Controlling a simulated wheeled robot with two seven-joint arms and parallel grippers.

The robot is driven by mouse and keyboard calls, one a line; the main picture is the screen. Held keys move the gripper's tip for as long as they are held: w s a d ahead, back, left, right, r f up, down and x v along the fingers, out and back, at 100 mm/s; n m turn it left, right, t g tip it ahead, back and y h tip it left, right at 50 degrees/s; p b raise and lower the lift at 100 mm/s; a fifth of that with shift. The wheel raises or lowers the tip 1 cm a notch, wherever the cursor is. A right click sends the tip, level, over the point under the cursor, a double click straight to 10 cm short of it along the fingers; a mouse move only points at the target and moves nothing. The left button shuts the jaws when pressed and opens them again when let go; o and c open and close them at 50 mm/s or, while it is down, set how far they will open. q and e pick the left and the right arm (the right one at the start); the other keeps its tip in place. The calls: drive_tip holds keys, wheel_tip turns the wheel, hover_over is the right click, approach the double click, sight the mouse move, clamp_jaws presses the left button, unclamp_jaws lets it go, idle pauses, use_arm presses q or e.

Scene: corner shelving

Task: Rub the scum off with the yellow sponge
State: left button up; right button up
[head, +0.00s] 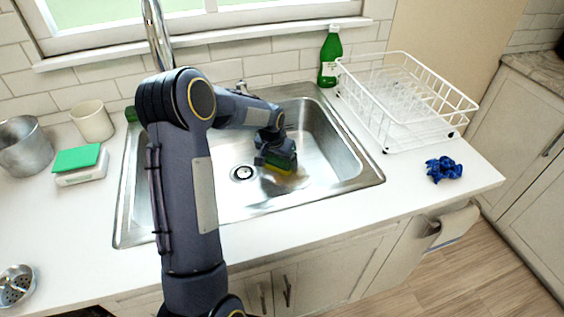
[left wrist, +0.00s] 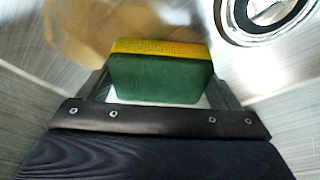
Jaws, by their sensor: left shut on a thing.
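My left gripper (head: 277,158) reaches down into the steel sink (head: 340,170), to the right of the drain (head: 242,173). It is shut on the yellow sponge, which has a green side; the sponge (left wrist: 160,78) sits between the fingers in the left wrist view. In the head view only a little of its yellow edge shows below the gripper, close to the basin floor. Brownish scum (left wrist: 85,30) stains the metal beside the sponge in the left wrist view. In the head view a brownish patch (head: 287,186) shows by the sponge. My right gripper is not in view.
A white dish rack (head: 400,135) and a green bottle (head: 330,58) stand right of the sink. A crumpled blue cloth (head: 443,169) lies on the counter. The faucet (head: 157,35) rises behind the basin.

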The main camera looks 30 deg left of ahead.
sight(285, 179)
use_arm(q)
drive_tip(key=shift+s+d+f+b, duration=0.2)
drive_tip(key=shift+s+f+b, duration=0.1)
drive_tip(key=shift+s, duration=0.1)
drive_tip(key=shift+s+d+r+b, duration=0.1)
drive_tip(key=shift+s+d+b, duration=0.6)
drive_tip(key=shift+s+d, duration=1.1)
